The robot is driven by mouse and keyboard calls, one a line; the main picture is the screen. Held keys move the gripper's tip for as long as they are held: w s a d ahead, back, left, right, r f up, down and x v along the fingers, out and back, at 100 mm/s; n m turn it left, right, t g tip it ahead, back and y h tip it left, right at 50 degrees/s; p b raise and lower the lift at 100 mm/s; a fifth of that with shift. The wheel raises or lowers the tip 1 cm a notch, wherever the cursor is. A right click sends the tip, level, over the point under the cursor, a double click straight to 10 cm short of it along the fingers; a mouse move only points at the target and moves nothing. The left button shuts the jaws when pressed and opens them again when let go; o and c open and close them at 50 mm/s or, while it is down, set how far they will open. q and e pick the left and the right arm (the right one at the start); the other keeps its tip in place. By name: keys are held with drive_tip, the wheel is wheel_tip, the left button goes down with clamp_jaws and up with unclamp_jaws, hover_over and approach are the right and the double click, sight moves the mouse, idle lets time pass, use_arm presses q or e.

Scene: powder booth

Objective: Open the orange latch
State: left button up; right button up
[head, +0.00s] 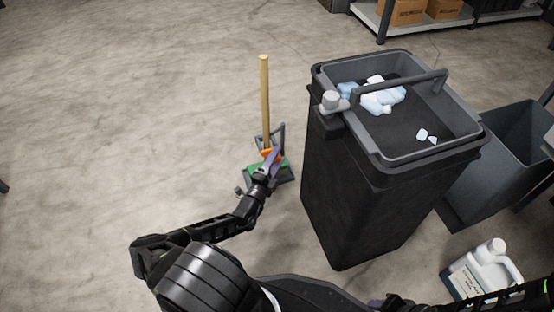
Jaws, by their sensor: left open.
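The small orange latch (267,152) shows on a low stand at the foot of an upright wooden handle (264,100). The stand has a green part (283,170) and a grey frame. My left gripper (272,160) is open, with its purple-grey fingers right at the orange latch and partly covering it. I cannot tell whether the fingers touch it. My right gripper (388,302) shows only in part at the bottom edge, and its jaws are not clear.
A tall dark bin (345,190) stands right of the stand, with a grey tray on top holding pale blue and white pieces (377,97). A grey open bin (490,175) and a white jug (482,268) are further right. The floor at left is clear.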

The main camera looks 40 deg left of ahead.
use_arm(q)
drive_tip(key=shift+w, duration=0.15)
drive_tip(key=shift+c, duration=0.3)
drive_tip(key=shift+r, duration=0.1)
clamp_jaws()
drive_tip(key=shift+a, duration=0.1)
idle(0.9)
